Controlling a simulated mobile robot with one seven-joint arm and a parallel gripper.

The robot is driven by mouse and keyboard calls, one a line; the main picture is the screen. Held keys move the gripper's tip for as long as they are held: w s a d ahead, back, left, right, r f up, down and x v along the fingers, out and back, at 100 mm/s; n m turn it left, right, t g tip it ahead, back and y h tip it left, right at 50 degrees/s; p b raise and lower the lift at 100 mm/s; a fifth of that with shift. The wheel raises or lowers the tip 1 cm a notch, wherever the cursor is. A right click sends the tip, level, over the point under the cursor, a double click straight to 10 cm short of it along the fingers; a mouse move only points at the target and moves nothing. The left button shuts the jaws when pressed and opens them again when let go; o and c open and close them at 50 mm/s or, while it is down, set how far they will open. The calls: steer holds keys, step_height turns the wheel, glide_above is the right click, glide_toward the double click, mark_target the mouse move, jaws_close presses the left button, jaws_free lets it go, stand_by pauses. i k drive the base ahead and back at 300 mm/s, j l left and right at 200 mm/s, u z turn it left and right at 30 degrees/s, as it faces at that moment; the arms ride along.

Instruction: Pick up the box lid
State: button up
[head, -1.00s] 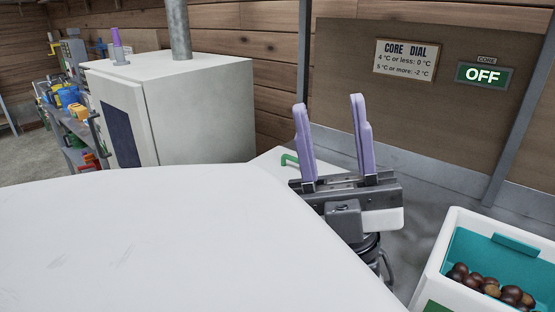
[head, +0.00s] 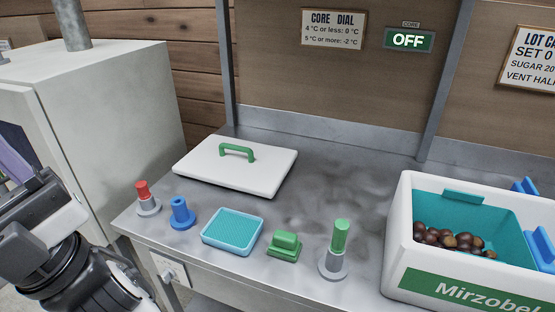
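The box lid (head: 222,178) is a flat white slab with a green arched handle (head: 238,151) on top. It lies flat on the grey metal bench, at its back left, handle up, with nothing on it. My gripper (head: 14,163) is partly in view at the left edge, apart from the lid and left of the bench. Only one lilac finger shows; the other is cut off, so its opening cannot be seen. A white crate (head: 398,240) with a teal inside stands open on the right, holding several chestnuts (head: 450,238).
A pale cabinet (head: 110,110) rises at left. Bench space between lid and crate is clear.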

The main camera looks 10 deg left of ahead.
mark_target(251, 168)
steer(key=u, duration=0.55)
steer(key=j+z, duration=0.15)
steer(key=z, duration=1.65)
steer(key=k+j+z, duration=0.1)
steer(key=k+j, duration=0.5)
steer(key=k+j+u, duration=0.15)
steer(key=u, duration=1.15)
steer(key=j, duration=0.1)
